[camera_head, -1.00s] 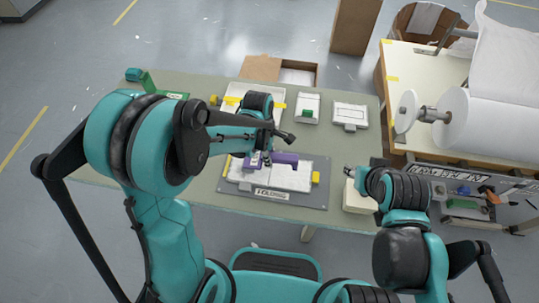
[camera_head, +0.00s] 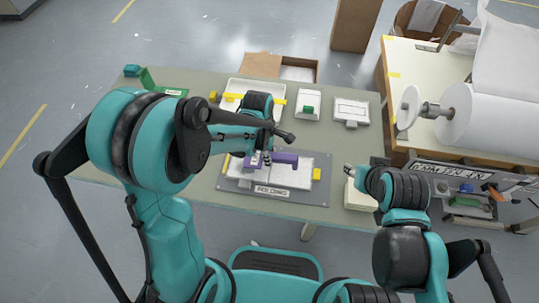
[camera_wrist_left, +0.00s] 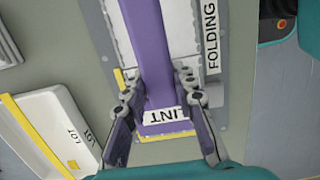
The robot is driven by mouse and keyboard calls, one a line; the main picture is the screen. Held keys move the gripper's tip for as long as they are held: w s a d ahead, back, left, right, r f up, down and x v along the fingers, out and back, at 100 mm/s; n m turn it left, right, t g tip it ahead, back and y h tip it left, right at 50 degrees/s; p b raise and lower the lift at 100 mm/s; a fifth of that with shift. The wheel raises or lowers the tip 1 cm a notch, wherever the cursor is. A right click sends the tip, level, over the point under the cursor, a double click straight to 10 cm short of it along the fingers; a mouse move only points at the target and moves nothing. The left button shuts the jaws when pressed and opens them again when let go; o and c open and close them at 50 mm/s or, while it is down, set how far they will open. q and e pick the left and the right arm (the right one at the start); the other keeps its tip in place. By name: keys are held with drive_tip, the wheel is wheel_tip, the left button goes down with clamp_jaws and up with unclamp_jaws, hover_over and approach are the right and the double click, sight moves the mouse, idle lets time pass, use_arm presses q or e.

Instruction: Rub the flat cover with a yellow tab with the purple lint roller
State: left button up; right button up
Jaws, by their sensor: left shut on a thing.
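The flat cover (camera_head: 290,175) is a pale panel lying on the grey folding board (camera_head: 232,187), with a yellow tab (camera_head: 316,174) at its right end. The purple lint roller (camera_head: 286,157) lies across the cover's far edge in the head view. I cannot tell whether it touches the cover. My left gripper (camera_head: 260,160) is shut on the roller's end marked LINT, which shows in the left wrist view (camera_wrist_left: 160,70). My right gripper (camera_head: 349,170) hangs to the right of the board, away from the cover; its fingers are too small to read.
A white tray with a yellow bar (camera_head: 235,88) stands behind the board, and two small pale items (camera_head: 351,112) lie at the back right. A white box (camera_head: 357,197) sits by my right gripper. A bench with a large paper roll (camera_head: 495,122) stands at the right.

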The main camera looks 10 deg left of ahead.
use_arm(q)
drive_tip(key=shift+f+b, duration=0.9)
idle(0.6)
drive_tip(key=shift+r, duration=0.15)
idle(0.4)
drive_tip(key=shift+a, duration=0.1)
drive_tip(key=shift+a, duration=2.35)
drive_tip(key=shift+w, duration=0.1)
drive_tip(key=shift+d+f, duration=0.2)
drive_tip(key=shift+d, duration=1.1)
